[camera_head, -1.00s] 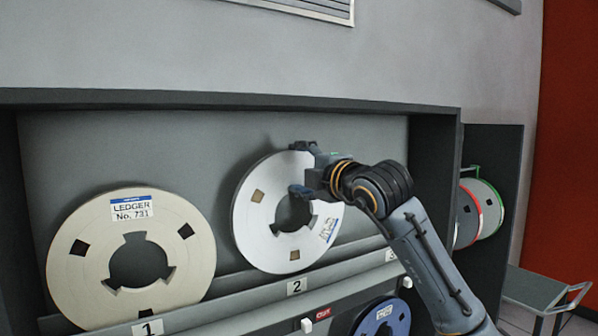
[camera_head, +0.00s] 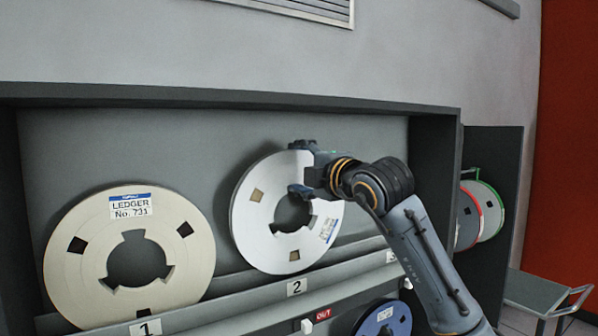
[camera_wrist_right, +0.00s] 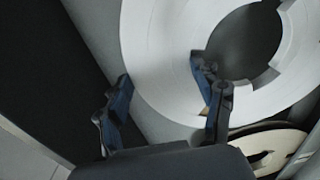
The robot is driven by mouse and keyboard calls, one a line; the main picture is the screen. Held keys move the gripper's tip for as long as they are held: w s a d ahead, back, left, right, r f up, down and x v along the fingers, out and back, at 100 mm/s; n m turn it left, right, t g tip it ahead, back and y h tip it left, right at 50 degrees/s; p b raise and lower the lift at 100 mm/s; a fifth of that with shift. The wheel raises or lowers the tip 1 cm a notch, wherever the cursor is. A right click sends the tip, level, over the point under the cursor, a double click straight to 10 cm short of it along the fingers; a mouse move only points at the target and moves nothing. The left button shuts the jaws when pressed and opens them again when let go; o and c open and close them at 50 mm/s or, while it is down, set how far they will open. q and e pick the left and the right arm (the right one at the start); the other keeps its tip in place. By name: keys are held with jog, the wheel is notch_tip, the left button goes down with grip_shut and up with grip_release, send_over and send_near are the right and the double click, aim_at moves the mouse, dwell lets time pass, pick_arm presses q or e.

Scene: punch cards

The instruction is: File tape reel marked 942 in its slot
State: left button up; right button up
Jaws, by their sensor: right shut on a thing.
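A white tape reel (camera_head: 258,221) stands tilted in the rack above the slot plate numbered 2. Its small label (camera_head: 329,231) is at the lower right and too small to read, so I cannot tell if it says 942. My right gripper (camera_head: 300,168) is shut on this reel at its upper right, between outer rim and hub hole. In the right wrist view the gripper (camera_wrist_right: 162,98) has one finger outside the rim of the white reel (camera_wrist_right: 160,62) and the other at the hub opening. My left gripper is not in view.
A cream reel labelled Ledger No. 731 (camera_head: 85,272) stands at slot 1. A blue reel (camera_head: 400,320) sits below, near a red OUT sign (camera_head: 323,314). Reels with red and green rims (camera_head: 490,208) hang at the right, near a cart (camera_head: 535,292).

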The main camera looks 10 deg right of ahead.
jog(key=shift+s+r+b, duration=0.1)
jog(key=shift+r+b, duration=0.05)
jog(key=shift+b, duration=0.15)
dwell(0.7)
jog(key=shift+f+b, duration=2.35)
jog(key=shift+b, duration=0.3)
dwell(0.9)
jog(key=o, duration=1.8)
jog(key=shift+c, duration=0.2)
jog(key=shift+f, duration=0.1)
jog(key=shift+f, duration=0.2)
jog(key=shift+c, duration=1.8)
jog(key=shift+r, duration=0.15)
